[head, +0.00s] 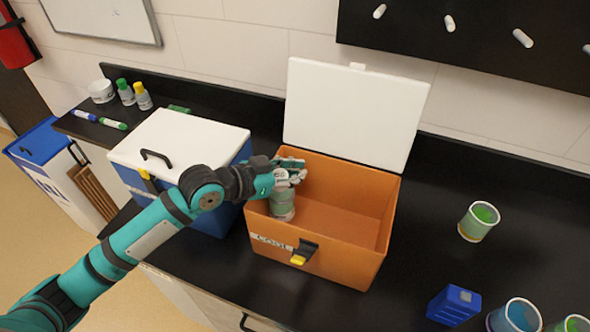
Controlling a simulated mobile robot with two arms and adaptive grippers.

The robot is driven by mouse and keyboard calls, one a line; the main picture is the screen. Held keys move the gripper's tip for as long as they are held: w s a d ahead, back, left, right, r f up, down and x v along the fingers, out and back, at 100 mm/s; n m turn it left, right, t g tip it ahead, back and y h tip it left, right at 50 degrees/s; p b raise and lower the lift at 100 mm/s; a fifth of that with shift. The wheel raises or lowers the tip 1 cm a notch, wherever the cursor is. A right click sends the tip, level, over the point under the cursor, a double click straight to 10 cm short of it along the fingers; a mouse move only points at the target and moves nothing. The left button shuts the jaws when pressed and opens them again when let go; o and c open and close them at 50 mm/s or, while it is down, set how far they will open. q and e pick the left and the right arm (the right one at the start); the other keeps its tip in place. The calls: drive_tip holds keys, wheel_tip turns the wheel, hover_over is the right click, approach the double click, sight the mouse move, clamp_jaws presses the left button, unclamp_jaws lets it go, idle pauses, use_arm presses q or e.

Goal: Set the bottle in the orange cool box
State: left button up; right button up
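The orange cool box (335,262) stands on the black counter with its white lid (355,112) raised at the back. A grey-green bottle (282,207) with a pale top is upright inside the box, in the left part. My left gripper (290,174) reaches in over the box's left wall, with its fingers around the bottle's top, and looks shut on it. Whether the bottle's base touches the box floor is hard to tell. My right gripper is not in view.
A blue cool box (186,137) with its white lid shut stands directly left. A cup (479,221), a blue block (453,305) and more cups are on the right. A pegboard (470,35) hangs above. The rest of the orange box is empty.

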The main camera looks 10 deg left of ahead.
use_arm(q)
drive_tip(key=o, duration=0.4)
drive_tip(key=shift+r, duration=0.3)
drive_tip(key=b+v, duration=0.2)
drive_tip(key=v, duration=0.9)
drive_tip(key=shift+a+r, duration=0.1)
drive_tip(key=shift+r, duration=0.05)
drive_tip(key=shift+s+a+r+b, duration=0.25)
drive_tip(key=shift+s+r+b, duration=0.1)
drive_tip(key=shift+s, duration=0.05)
drive_tip(key=shift+f, duration=0.1)
